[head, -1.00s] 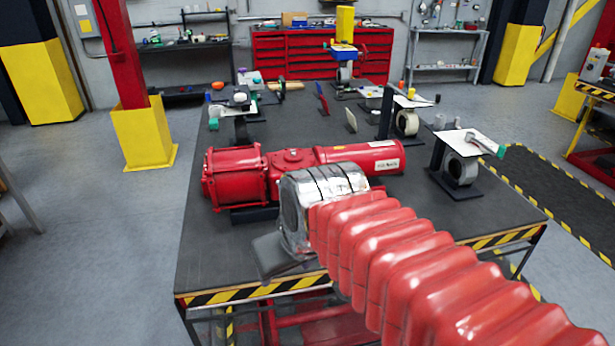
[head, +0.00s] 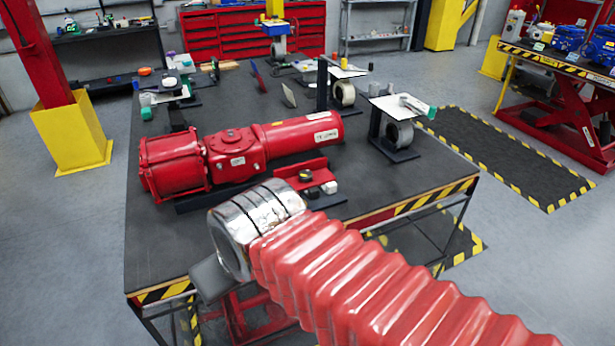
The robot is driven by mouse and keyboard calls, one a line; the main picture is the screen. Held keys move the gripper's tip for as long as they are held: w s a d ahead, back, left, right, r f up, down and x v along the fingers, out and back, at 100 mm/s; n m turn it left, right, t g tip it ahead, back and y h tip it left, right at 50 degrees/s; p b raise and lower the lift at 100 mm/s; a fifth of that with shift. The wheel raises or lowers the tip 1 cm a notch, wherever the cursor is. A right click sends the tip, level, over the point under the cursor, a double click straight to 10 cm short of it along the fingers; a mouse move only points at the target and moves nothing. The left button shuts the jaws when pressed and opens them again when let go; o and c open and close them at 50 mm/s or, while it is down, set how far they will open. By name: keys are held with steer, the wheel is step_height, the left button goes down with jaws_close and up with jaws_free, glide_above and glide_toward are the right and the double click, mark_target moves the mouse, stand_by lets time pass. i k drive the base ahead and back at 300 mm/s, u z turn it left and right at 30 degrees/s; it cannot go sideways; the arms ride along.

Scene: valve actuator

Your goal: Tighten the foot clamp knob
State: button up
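The red valve actuator (head: 240,153) lies on the dark table (head: 160,245), on a black base. In front of it, a red bracket (head: 305,168) carries a small black and yellow knob (head: 305,176), with a small white piece (head: 329,187) beside it. I cannot tell for sure that this is the foot clamp knob. My arm, with red bellows and a silver wrist, reaches in from the lower right. My gripper (head: 209,279) shows only as a grey part below the wrist, near the table's front edge, apart from the knob. Its fingertips are hidden.
Stands holding rings and white sheets (head: 398,132) are on the table's right side. Thin upright plates (head: 288,95) stand behind the actuator. A yellow-based red post (head: 70,135) is at left. A red lift table (head: 565,110) is at right. The table's front left is bare.

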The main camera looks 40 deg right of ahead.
mark_target(305, 175)
steer(key=u, duration=2.05)
steer(key=k, duration=0.7)
steer(key=z, duration=1.5)
